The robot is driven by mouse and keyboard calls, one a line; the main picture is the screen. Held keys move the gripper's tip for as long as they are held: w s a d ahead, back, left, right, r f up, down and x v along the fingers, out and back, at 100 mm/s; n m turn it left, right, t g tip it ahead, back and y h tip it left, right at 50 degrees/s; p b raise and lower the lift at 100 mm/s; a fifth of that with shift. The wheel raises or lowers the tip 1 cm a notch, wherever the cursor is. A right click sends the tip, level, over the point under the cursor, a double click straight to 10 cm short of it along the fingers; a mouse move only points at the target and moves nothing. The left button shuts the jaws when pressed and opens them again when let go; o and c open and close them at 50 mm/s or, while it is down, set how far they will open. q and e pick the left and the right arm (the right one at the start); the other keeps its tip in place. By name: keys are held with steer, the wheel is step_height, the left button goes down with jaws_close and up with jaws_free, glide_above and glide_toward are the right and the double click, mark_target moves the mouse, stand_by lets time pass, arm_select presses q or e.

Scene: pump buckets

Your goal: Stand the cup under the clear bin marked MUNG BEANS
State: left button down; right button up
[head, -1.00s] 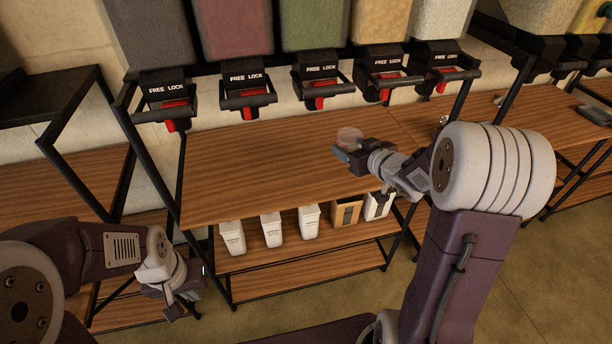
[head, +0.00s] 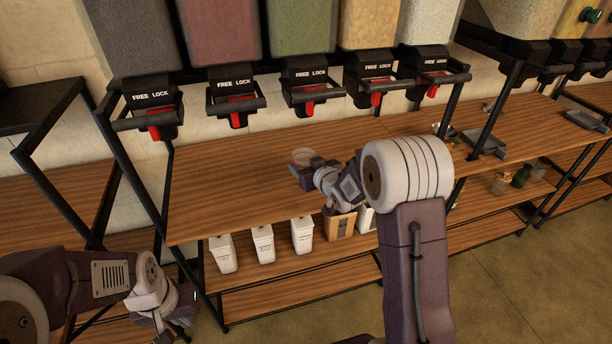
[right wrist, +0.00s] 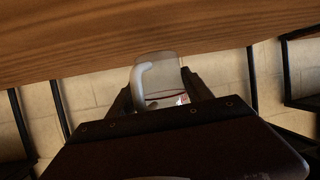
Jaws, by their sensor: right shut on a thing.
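A clear cup (head: 302,157) with a whitish handle is held over the wooden counter, below and in front of the green-filled bin (head: 291,25). My right gripper (head: 303,170) is shut on it. In the right wrist view the cup (right wrist: 165,75) stands between the fingers, its handle to the left. I cannot tell whether its base touches the counter. No MUNG BEANS label is readable. The green bin's black outlet (head: 309,75) has a red lever below FREE LOCK. My left gripper (head: 172,318) is low at the left, apart from the rack; its jaws are unclear.
Bins with dark grey, red, yellow and pale contents flank the green one, each with an outlet and black bar. The counter (head: 225,190) is clear to the left of the cup. White containers (head: 263,244) stand on the shelf below. Metal scoops (head: 485,143) lie at the right.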

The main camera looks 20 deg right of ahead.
step_height(320, 180, down, 4)
steer(key=shift+r+b, duration=0.25)
steer(key=shift+b, duration=0.05)
steer(key=shift+w, duration=0.1)
steer(key=shift+f, duration=0.2)
steer(key=o, duration=1.6)
steer(key=shift+c, duration=0.2)
